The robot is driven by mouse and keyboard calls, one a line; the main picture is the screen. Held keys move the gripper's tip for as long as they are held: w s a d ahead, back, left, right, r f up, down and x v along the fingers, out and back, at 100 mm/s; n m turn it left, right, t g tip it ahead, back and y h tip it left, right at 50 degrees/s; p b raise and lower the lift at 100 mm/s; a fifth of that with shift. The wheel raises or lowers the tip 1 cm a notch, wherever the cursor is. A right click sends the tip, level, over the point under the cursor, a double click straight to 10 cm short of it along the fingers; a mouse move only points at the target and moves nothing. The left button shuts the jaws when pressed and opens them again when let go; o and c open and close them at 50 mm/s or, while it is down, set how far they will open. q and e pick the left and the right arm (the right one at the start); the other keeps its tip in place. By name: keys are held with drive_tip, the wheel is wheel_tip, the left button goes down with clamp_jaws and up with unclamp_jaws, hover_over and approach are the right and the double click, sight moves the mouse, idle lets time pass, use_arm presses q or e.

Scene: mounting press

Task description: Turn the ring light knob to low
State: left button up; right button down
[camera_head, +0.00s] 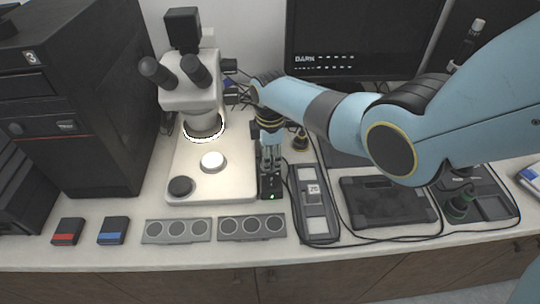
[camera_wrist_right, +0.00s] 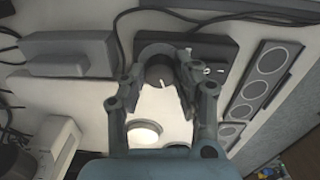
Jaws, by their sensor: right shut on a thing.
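The ring light control box (camera_head: 271,187) is a small black box with a green light, just right of the microscope base. Its round dark knob (camera_wrist_right: 158,72) shows in the wrist view, with the black box face (camera_wrist_right: 215,55) around it. My right gripper (camera_head: 271,160) reaches down over the box. In the wrist view its fingers (camera_wrist_right: 160,66) are shut on the knob, one on each side. The knob's setting marks are too small to read. The ring light (camera_head: 203,128) under the microscope head glows white. My left gripper is not in view.
The white microscope (camera_head: 190,90) stands close left of my right gripper. A grey device (camera_head: 314,205) lies right of the box, with cables around it. A black tablet (camera_head: 388,203) lies farther right. Slide holders (camera_head: 178,230) line the front edge. A monitor (camera_head: 350,40) stands behind.

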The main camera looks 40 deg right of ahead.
drive_tip(key=shift+n, duration=0.6)
drive_tip(key=c, duration=1)
unclamp_jaws()
drive_tip(key=shift+o, duration=0.2)
drive_tip(key=shift+r, duration=0.1)
wheel_tip(320, 180, up, 12)
drive_tip(key=shift+s, duration=0.2)
drive_tip(key=shift+a+f, duration=0.1)
drive_tip(key=shift+f, duration=0.1)
